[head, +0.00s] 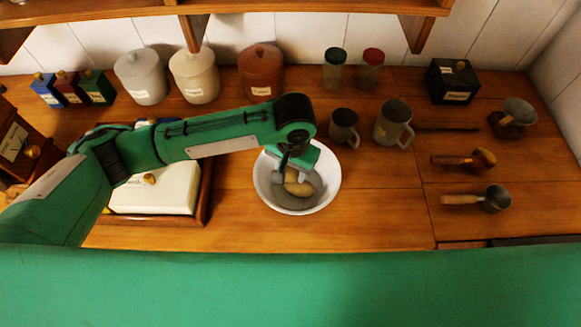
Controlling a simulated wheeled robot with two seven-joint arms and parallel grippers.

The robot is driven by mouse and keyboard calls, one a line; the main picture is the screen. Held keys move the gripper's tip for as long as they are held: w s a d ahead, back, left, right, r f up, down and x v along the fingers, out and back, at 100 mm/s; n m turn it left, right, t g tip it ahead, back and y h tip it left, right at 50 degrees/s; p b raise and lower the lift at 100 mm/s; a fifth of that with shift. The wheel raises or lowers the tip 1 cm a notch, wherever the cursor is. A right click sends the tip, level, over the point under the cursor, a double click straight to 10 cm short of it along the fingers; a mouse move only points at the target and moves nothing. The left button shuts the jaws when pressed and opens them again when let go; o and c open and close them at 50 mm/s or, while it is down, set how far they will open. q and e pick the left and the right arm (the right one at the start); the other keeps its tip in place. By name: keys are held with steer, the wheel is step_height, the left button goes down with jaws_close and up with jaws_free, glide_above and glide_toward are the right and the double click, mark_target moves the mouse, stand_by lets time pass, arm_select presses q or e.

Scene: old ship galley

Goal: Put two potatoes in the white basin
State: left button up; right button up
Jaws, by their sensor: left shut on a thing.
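The white basin (330,183) stands on the wooden counter near the middle of the head view. My left gripper (285,179) reaches in from the left and points down inside the basin's rim. It is shut on a yellowish-brown potato (300,188), which shows low in the basin, partly hidden by the gripper. I cannot tell whether the potato touches the basin's bottom, or whether a second potato lies behind the gripper. My right gripper is not in view.
Two grey mugs (344,128) (392,124) stand right of the basin. A white box (155,195) in a wooden tray lies to the left. Canisters (194,76) and jars (334,70) line the back under a shelf. Scoops (478,199) lie at right.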

arm_select(q)
steer(key=shift+f, duration=0.15)
steer(key=o, duration=1.1)
step_height(320, 180, up, 14)
steer(key=b, duration=0.2)
steer(key=shift+s+d, duration=0.15)
steer(key=shift+d, duration=0.15)
steer(key=shift+f, duration=0.15)
